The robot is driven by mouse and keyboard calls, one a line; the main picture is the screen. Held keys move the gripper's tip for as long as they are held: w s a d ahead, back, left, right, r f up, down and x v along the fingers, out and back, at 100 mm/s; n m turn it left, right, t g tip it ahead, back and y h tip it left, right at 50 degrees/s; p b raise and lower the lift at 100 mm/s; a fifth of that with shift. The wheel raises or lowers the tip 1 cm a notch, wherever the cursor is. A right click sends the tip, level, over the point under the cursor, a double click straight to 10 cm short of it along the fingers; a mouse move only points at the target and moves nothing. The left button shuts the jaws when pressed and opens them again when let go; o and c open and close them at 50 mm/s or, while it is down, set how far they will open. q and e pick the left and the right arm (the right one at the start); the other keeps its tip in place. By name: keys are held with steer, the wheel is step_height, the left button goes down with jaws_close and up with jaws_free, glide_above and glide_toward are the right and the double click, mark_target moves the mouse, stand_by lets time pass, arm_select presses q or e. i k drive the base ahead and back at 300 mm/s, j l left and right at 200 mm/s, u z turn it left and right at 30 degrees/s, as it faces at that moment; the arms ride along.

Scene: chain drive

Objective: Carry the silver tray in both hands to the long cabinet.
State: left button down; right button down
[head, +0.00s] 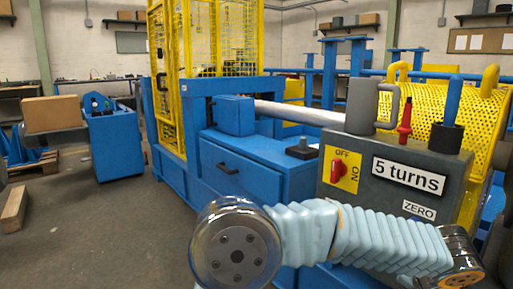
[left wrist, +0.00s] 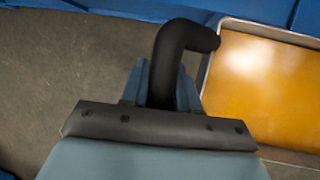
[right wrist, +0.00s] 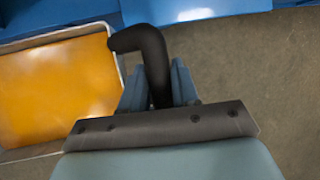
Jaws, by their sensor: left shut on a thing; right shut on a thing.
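The tray shows in part in the left wrist view (left wrist: 265,90) and in the right wrist view (right wrist: 55,90). It has a thin silver rim, and its flat inside looks orange-yellow with bright glare. My left gripper (left wrist: 165,92) is shut on a dark bent handle (left wrist: 183,45) at one end. My right gripper (right wrist: 158,92) is shut on the matching dark handle (right wrist: 150,48) at the other end. The tray looks held above the grey floor. The head view shows neither tray nor grippers. I cannot tell which blue unit is the long cabinet.
A blue bench with a drawer (head: 245,168) and a grey control box labelled "5 turns" (head: 395,185) stand ahead. A yellow mesh cage (head: 235,40) is behind. A cardboard box (head: 52,113) and a blue cart (head: 117,145) are at left. Floor (head: 100,230) is open at lower left.

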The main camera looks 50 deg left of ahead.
mark_target(266, 146)
steer(key=j, duration=1.55)
steer(key=k+j, duration=0.1)
steer(key=j, duration=1.45)
steer(key=k+j, duration=0.1)
steer(key=j, duration=1.5)
